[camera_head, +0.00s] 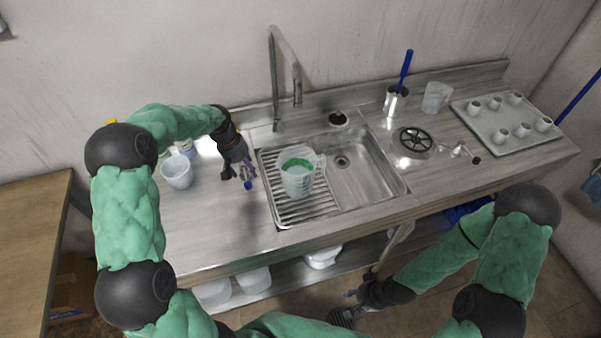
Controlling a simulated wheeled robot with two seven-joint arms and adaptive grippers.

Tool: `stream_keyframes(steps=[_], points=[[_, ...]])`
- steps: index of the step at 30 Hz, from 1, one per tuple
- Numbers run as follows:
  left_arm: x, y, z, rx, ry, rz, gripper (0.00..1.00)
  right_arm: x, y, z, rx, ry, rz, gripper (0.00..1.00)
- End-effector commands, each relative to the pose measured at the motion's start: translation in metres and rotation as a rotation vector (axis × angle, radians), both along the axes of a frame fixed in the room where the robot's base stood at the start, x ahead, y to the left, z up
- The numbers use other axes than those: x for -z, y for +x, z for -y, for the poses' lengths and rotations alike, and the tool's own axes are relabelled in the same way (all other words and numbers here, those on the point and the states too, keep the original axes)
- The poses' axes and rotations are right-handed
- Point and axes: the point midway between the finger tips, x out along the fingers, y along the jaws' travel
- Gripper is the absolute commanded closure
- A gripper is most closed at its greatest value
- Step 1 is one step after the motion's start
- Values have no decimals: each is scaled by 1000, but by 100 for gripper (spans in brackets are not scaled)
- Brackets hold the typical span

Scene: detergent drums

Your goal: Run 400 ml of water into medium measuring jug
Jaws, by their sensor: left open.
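A clear measuring jug (298,184) with green showing near its top stands upright on the ribbed drainer of the sink (365,185). I cannot tell its water level. A smaller-looking clear jug (177,173) stands on the counter at the left, and another clear jug (436,97) stands at the back right. Which is the medium one is not certain. The tall tap (275,75) rises behind the sink; no water stream shows. My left gripper (246,178) is open and empty, left of the sink jug and apart from it. My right gripper (350,297) is low in front of the counter.
A metal pot with a blue-handled brush (396,98) stands behind a round black-spoked fitting (412,140). A white tray (495,135) with several cups is at the right. White tubs (253,280) sit on the shelf below. The counter's front left is clear.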

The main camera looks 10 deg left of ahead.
Motion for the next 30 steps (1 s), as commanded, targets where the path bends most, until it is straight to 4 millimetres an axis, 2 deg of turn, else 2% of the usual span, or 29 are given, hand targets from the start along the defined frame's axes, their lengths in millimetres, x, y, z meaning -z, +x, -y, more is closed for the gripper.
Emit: stream_keyframes(steps=[16, 30], points=[[-30, -2, -3, 0, 1, 1, 32, -20, 0, 0, 0, 0, 0, 60], [-35, -3, -4, 0, 1, 1, 32, -21, 0, 0, 0, 0, 0, 60]])
